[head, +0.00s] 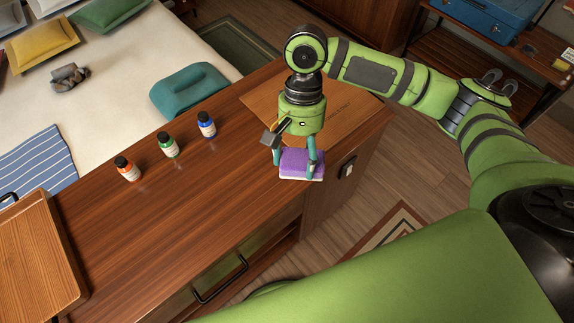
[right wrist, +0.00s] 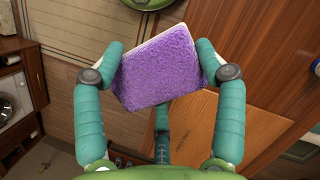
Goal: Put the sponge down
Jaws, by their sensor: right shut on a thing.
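The sponge (head: 301,163) is purple with a white layer. My right gripper (head: 297,160) is shut on it at the counter's right end, near the front edge. My left gripper does not show.
The wooden counter (head: 200,205) has a brown board (head: 345,112) at its right end, beside my gripper. Red, green and blue capped bottles (head: 128,169) stand left of centre. A wooden tray (head: 40,260) lies at the left. The counter's middle is clear.

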